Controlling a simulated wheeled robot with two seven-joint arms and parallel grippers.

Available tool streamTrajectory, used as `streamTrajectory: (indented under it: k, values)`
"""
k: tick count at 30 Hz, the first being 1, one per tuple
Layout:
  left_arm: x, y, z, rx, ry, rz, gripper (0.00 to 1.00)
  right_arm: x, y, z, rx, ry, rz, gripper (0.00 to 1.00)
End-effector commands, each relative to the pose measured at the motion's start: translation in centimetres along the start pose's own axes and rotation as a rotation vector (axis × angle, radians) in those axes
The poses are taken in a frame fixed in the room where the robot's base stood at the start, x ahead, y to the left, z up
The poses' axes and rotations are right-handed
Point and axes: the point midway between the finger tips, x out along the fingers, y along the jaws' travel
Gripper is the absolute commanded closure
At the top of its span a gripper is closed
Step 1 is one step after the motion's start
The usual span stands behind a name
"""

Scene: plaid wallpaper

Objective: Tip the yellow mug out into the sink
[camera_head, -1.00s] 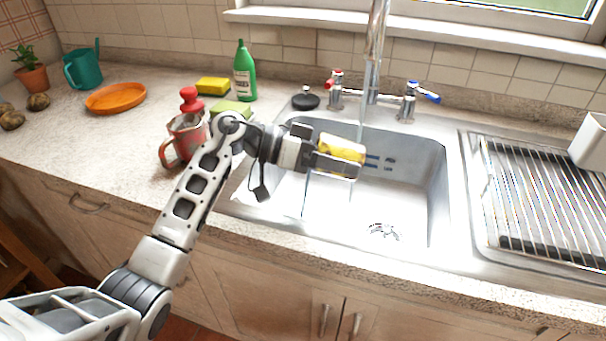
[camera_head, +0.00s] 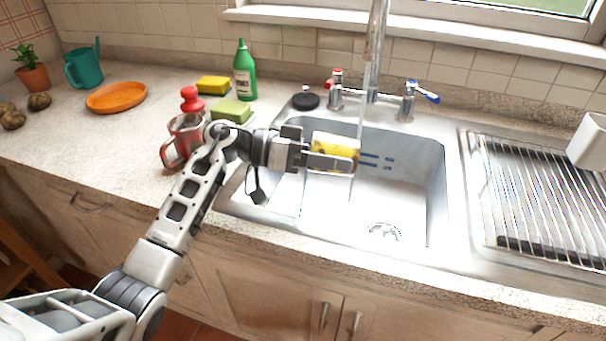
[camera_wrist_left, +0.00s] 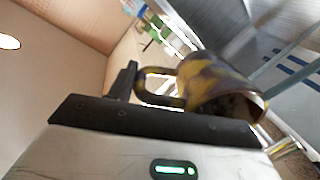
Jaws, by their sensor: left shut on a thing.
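The yellow mug (camera_head: 335,148), with darker patches, is held over the left part of the sink (camera_head: 437,185). It lies on its side in the head view. In the left wrist view the mug (camera_wrist_left: 216,84) shows its handle toward the gripper and its dark mouth toward the lower right; its contents cannot be made out. My left gripper (camera_head: 326,160) is shut on the mug, reaching in from the left over the sink's rim. My right gripper is not in view.
The faucet (camera_head: 374,45) hangs close behind the mug, with a thin clear streak below its spout. A red mug-like container (camera_head: 184,138) stands beside my left arm. A green sponge (camera_head: 232,111) and green bottle (camera_head: 244,72) are behind. A drying rack (camera_head: 545,190) is right.

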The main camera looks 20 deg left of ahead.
Motion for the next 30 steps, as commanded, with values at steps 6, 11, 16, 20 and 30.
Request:
streamTrajectory:
  k: [6,11,16,20,30]
  values:
    - [-0.22,0.07,-0.21,0.0,0.025,0.012,0.94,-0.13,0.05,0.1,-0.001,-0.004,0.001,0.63]
    - [-0.34,0.08,-0.24,0.0,0.041,0.022,0.94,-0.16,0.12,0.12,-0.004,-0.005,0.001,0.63]
    - [-0.48,0.11,-0.31,-0.002,0.059,0.032,0.94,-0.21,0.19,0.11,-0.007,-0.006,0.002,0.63]
    - [-0.59,0.15,-0.36,-0.002,0.073,0.04,0.94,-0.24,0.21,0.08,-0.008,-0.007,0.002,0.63]
    - [-0.92,0.36,-0.74,-0.002,0.108,0.06,0.94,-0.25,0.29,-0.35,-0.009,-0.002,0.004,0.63]
